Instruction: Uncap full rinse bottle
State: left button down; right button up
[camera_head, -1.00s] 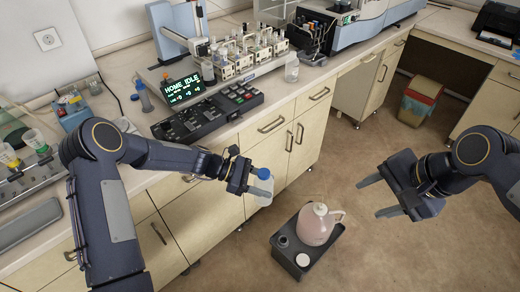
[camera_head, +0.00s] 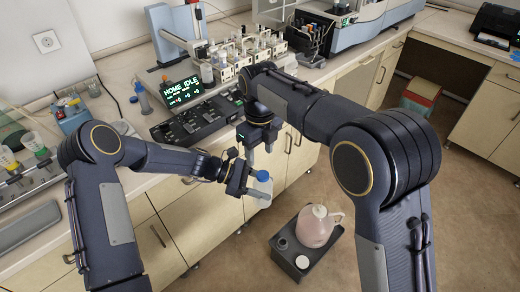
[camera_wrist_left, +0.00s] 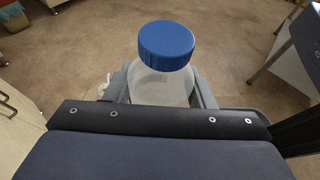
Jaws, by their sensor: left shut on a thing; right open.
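A clear rinse bottle (camera_head: 258,188) with a blue screw cap (camera_head: 263,176) is held in my left gripper (camera_head: 260,191), in front of the cabinets and above the floor. In the left wrist view the bottle (camera_wrist_left: 162,88) stands upright between the fingers, with its blue cap (camera_wrist_left: 166,45) on the neck. My right gripper (camera_head: 261,152) points down above and slightly left of the cap, with its fingers apart and empty. It is clear of the cap in the head view. The right gripper does not show in the left wrist view.
A dark tray on the floor (camera_head: 301,268) carries a pinkish jug (camera_head: 316,227) and smaller round items. The bench (camera_head: 130,88) holds a black control panel (camera_head: 190,126), a display reading HOME IDLE (camera_head: 183,90) and a vial rack. A bin (camera_head: 418,96) stands farther back.

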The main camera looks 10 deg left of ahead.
aim_at(260, 175)
notch_tip(260, 175, down, 8)
dwell(0.5)
